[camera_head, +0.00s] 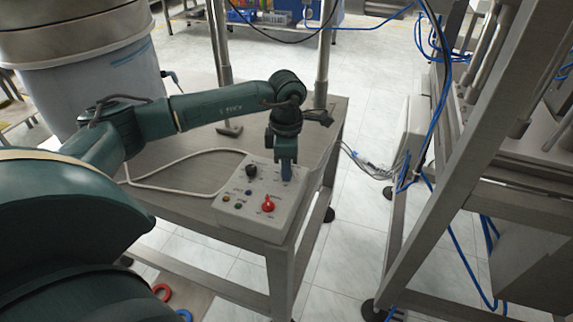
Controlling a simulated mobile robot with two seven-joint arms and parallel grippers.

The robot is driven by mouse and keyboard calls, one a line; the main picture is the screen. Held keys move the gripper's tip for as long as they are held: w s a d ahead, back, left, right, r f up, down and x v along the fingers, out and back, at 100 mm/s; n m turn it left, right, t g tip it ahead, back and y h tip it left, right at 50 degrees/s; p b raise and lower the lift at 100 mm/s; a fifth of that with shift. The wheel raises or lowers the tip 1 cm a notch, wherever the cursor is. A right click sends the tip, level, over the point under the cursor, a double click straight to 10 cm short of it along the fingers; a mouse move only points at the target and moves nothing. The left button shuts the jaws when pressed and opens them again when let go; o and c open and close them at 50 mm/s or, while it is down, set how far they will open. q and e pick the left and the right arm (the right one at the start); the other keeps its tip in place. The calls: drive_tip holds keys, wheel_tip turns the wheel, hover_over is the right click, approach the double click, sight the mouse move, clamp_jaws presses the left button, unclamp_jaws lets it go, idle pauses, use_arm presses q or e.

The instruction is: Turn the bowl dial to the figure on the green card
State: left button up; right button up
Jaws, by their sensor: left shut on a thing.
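A pale grey control box (240,216) sits on the near right corner of the metal table. It bears a black knob (251,170) at its far left, a red knob (268,203) near its front, and several small buttons at its left side. My left gripper (287,178) points down at the far right part of the box face. It is shut on a dial there, which its fingers hide almost wholly. The dial's pointer and figures are too small or covered to read. I see no green card. My right gripper is out of view.
A white cable (190,155) loops over the table (185,215) to the box. A metal post (322,60) stands behind my left arm. A large machine frame (450,140) with blue hoses is on the right. A big round container (85,75) stands at the back left.

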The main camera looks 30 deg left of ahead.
use_arm(q)
drive_tip(key=shift+r, duration=0.1)
drive_tip(key=o, duration=1)
wheel_tip(320, 180, up, 13)
idle(0.4)
